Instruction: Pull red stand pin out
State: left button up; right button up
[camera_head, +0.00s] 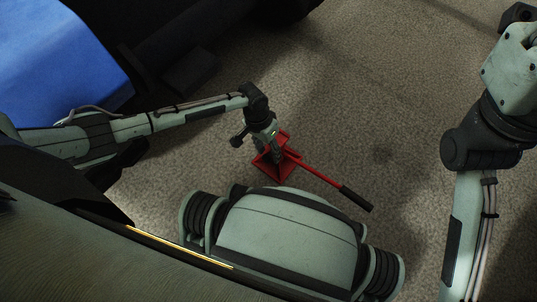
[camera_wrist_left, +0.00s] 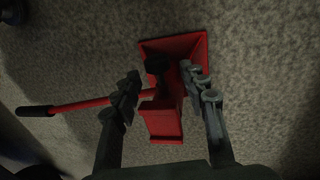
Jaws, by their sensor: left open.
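The red stand (camera_head: 263,172) stands on the carpet floor, with a square base and a narrower upright part. In the left wrist view the red stand (camera_wrist_left: 162,121) lies between and below my fingers. A dark round knob (camera_wrist_left: 157,64) shows at the stand, between the fingertips; it may be the pin, but I cannot tell for sure. My left gripper (camera_head: 274,147) is just above the stand. In the wrist view the left gripper (camera_wrist_left: 164,78) has its fingers apart on both sides of the stand, with visible gaps. My right gripper is out of view.
A red lever (camera_head: 315,173) with a black grip (camera_head: 356,198) sticks out from the stand to the lower right. A blue surface (camera_head: 60,55) and dark bodywork are at the upper left. The carpet (camera_head: 380,100) to the right of the stand is clear.

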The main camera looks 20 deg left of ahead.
pick_arm(q)
jog(key=shift+f, duration=0.2)
jog(key=shift+c, duration=0.6)
grip_shut()
